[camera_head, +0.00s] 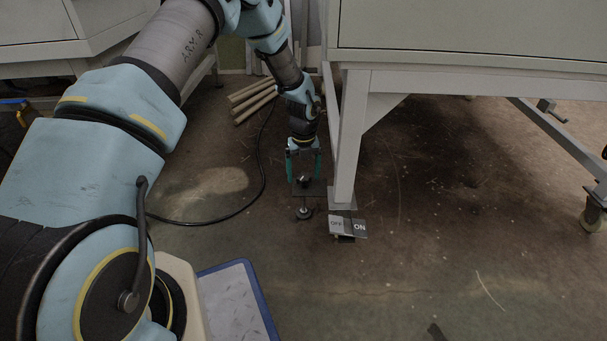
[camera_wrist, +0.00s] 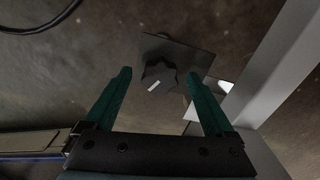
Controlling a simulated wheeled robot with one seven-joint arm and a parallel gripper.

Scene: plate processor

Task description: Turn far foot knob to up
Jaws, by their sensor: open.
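The foot knob (camera_wrist: 160,72) is dark, with a lobed rim and a short white mark on its lower left part in the wrist view. It sits on a dark square plate (camera_wrist: 188,50). My gripper (camera_wrist: 159,76) is open, its two green fingers on either side of the knob, with visible gaps. In the head view my gripper (camera_head: 303,178) points down beside the table leg, and the dark knob (camera_head: 303,182) shows between the fingers. I cannot tell whether the fingertips are level with the knob.
The pale table leg (camera_head: 350,140) stands just right of my gripper. An OFF/ON pedal (camera_head: 348,226) lies at its foot. A small round foot (camera_head: 303,212) is below the plate. A black cable (camera_head: 235,212) and wooden rods (camera_head: 252,98) lie left.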

